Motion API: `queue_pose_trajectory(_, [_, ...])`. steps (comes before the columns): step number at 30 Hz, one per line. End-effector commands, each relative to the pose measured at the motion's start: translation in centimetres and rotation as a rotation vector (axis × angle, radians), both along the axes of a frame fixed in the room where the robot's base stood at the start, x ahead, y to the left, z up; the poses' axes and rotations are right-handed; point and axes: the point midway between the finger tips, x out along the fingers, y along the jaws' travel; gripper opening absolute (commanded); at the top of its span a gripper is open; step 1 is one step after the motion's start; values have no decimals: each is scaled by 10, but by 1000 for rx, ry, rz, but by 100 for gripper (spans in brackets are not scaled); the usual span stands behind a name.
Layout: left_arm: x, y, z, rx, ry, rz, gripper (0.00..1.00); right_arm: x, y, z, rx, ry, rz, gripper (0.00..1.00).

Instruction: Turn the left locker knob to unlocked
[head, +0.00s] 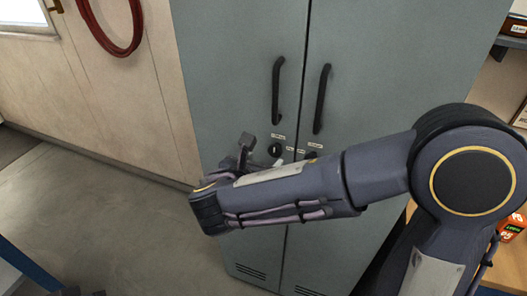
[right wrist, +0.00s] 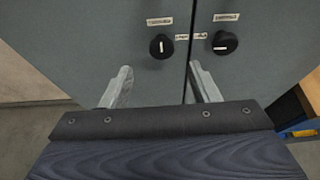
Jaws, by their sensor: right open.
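The grey-blue locker (head: 225,75) stands ahead with two shut doors. Its left knob (head: 274,149) is round and black; in the right wrist view the left knob (right wrist: 161,47) has its white mark upright. The right knob (head: 311,155) is partly hidden behind my arm in the head view; in the right wrist view the right knob (right wrist: 225,43) has its mark lying level. My right gripper (right wrist: 163,87) is open and empty, its fingers spread below the left knob in the picture, apart from it. My left gripper is not in view.
Two black handles (head: 278,90) stand upright above the knobs. Small labels (right wrist: 160,21) sit by the knobs, too small to read. A red hose (head: 112,48) hangs on the left wall. A wooden bench with an orange box (head: 512,227) is at right.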

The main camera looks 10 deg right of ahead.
Motion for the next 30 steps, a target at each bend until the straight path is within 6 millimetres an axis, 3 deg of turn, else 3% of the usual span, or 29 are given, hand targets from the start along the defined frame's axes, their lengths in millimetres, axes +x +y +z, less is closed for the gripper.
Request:
queue_pose_trajectory(13, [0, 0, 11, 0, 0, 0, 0, 49, -35, -24, 2, 2, -6, 55])
queue_pose_trajectory(25, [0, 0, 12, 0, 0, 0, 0, 57, -40, -29, 4, 1, -4, 55])
queue_pose_trajectory(30, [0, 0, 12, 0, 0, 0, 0, 57, -40, -29, 4, 1, -4, 34])
